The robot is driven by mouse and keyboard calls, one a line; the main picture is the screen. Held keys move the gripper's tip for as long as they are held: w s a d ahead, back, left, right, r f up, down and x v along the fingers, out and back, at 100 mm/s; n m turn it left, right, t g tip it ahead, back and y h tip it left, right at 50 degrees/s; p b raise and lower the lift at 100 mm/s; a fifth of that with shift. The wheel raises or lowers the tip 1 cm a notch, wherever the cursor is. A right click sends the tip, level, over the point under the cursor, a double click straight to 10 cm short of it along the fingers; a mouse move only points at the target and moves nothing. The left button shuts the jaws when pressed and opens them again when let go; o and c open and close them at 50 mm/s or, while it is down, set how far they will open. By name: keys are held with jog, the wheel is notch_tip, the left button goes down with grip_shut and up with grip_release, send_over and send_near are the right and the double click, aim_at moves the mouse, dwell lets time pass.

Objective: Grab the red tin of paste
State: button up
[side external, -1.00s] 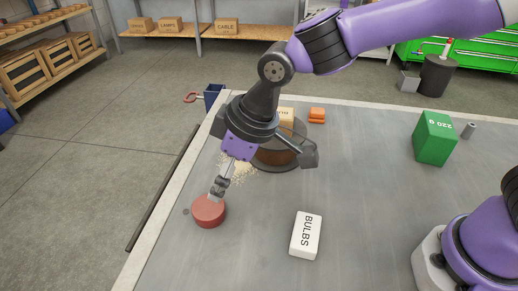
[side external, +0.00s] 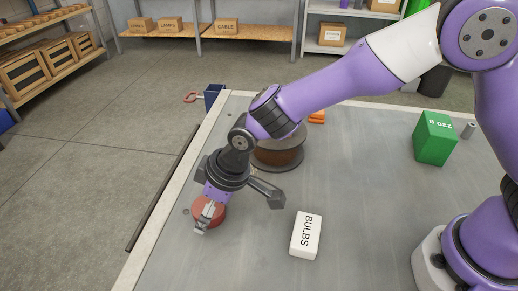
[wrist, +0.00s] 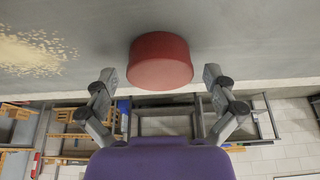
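The red tin (side external: 220,213) stands on the grey table near its left edge in the side view, partly hidden behind my gripper (side external: 206,222). In the wrist view, the red tin (wrist: 160,62) shows at top centre, ahead of my open gripper (wrist: 158,78). One finger is to its left and the other to its right, with a visible gap on both sides. No finger is seen touching it. The exact depth between fingertips and tin is hard to tell.
A white BULBS box (side external: 306,235) lies right of the tin. A brown spool (side external: 278,155) stands behind my wrist. A green box (side external: 435,138) is at the right. A pale crumbly patch (wrist: 35,52) shows in the wrist view. The table front between tin and BULBS box is clear.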

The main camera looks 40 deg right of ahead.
jog(key=c, duration=0.9)
